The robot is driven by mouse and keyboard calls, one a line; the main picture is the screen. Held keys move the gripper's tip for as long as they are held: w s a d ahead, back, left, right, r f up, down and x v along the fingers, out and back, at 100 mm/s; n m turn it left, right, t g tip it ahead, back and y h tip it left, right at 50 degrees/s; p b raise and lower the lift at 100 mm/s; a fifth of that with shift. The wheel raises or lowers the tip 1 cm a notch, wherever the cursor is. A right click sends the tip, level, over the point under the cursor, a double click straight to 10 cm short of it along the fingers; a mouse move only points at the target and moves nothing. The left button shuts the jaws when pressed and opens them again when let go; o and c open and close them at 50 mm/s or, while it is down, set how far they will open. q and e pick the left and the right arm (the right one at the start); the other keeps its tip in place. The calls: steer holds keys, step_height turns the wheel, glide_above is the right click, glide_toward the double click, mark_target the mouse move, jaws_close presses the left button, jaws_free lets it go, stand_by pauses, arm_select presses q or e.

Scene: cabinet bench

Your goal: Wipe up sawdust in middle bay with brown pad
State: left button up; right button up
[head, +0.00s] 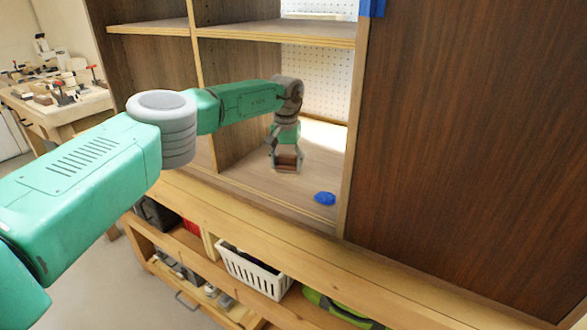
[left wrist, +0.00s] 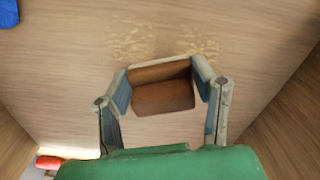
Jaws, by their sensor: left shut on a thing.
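My left gripper (head: 286,165) reaches into the middle bay and points down at its floor. It is shut on the brown pad (head: 287,156), which also shows between the fingers in the left wrist view (left wrist: 163,96). The pad is low over the bay floor; I cannot tell whether it touches it. Pale sawdust (left wrist: 132,42) lies on the floor in two faint patches just beyond the pad, one at the left and one at the right (left wrist: 199,46). The sawdust is too faint to make out in the head view. My right gripper is not in view.
A blue object (head: 325,198) lies on the bay floor near the front right. A divider (head: 203,80) bounds the bay at left, a dark panel (head: 450,150) at right, and a shelf (head: 285,34) above. A white basket (head: 252,275) stands on the lower shelf.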

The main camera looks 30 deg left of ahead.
mark_target(303, 178)
arm_select(q)
steer(key=shift+w+a, duration=0.1)
steer(key=shift+a, duration=0.85)
steer(key=shift+w+a+f+b, duration=0.1)
steer(key=shift+w+a+b, duration=0.1)
steer(key=shift+a+b, duration=1.35)
steer(key=shift+s+d+p, duration=0.1)
steer(key=shift+d+p, duration=0.4)
steer(key=shift+p, duration=0.15)
steer(key=shift+s+d+p, duration=0.15)
steer(key=shift+d+p, duration=0.25)
steer(key=shift+d, duration=0.5)
steer(key=shift+s+d+p, duration=0.1)
steer(key=shift+d+p, duration=0.45)
steer(key=shift+d, duration=1.15)
steer(key=shift+s+d+p, duration=0.15)
steer(key=shift+d+p, duration=0.1)
steer(key=shift+d, duration=0.85)
steer(key=shift+s+d+p, duration=0.1)
steer(key=shift+d+p, duration=0.1)
steer(key=shift+d, duration=0.9)
steer(key=shift+r+p, duration=1.95)
steer(key=shift+r, duration=1.05)
